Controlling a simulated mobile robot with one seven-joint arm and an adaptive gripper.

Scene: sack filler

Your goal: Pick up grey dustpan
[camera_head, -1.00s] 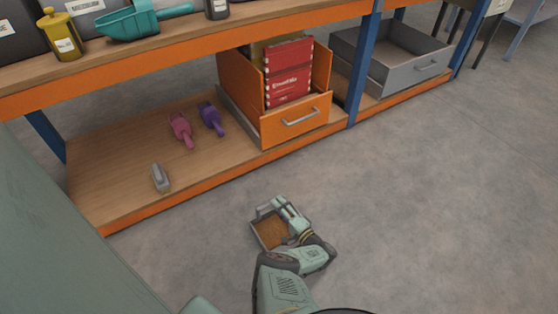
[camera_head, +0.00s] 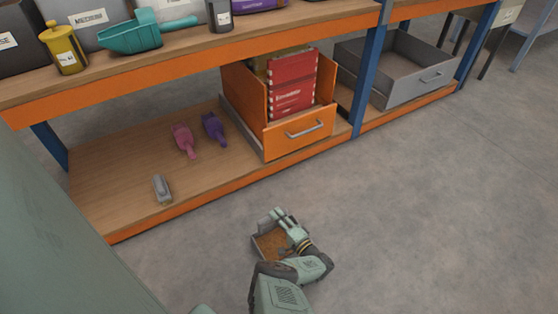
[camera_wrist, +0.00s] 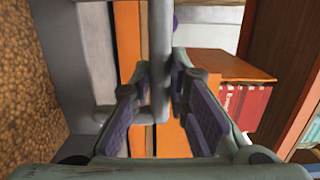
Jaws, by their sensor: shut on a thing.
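The grey dustpan (camera_head: 255,246) is in the lower middle of the head view, in front of the shelf unit. Brown granular material shows inside it. My gripper (camera_head: 281,216) is at its far right side and covers part of it. In the wrist view, the grey bar of the dustpan's handle (camera_wrist: 160,45) passes between the two fingers of my gripper (camera_wrist: 158,88), and the fingers are shut on it. The pan wall (camera_wrist: 78,70) and the brown contents fill the left of that view. I cannot tell how far the pan is from the floor.
An orange drawer box (camera_head: 298,138) with red packages (camera_head: 292,85) stands on the lower shelf. Pink (camera_head: 184,140) and purple (camera_head: 214,128) scoops and a small grey object (camera_head: 162,189) lie left of it. A grey drawer (camera_head: 415,88) is at right. The floor at right is clear.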

